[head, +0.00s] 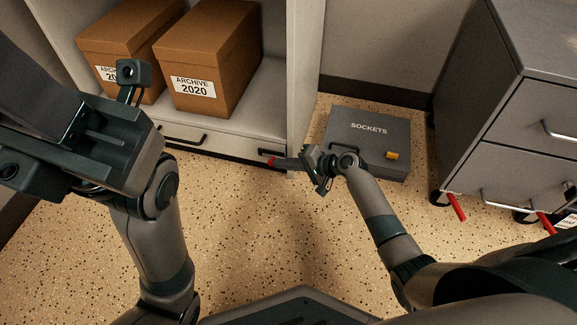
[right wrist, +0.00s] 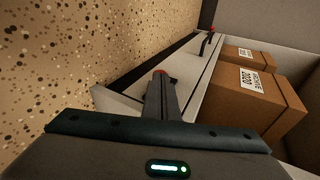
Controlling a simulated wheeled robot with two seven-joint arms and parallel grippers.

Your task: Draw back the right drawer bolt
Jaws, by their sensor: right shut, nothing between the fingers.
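The right drawer bolt (head: 268,152) is a small black fitting with a red end, at the right end of the low drawer front (head: 225,143) under the shelf. My right gripper (head: 279,162) is shut and empty, its fingertips pointing left right at the red end. In the right wrist view a bit of red (right wrist: 160,72) shows just past the fingertips (right wrist: 161,82); the fingers hide most of the bolt, and I cannot tell whether they touch it. My left gripper (head: 85,140) is raised at the left, away from the drawer; its finger opening is unclear.
Two brown archive boxes (head: 205,60) sit on the shelf above the drawer. A black drawer handle (head: 185,135) is left of the bolt. A grey sockets case (head: 368,130) lies on the floor beside my right gripper. A grey wheeled cabinet (head: 520,110) stands at right. The speckled floor in front is clear.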

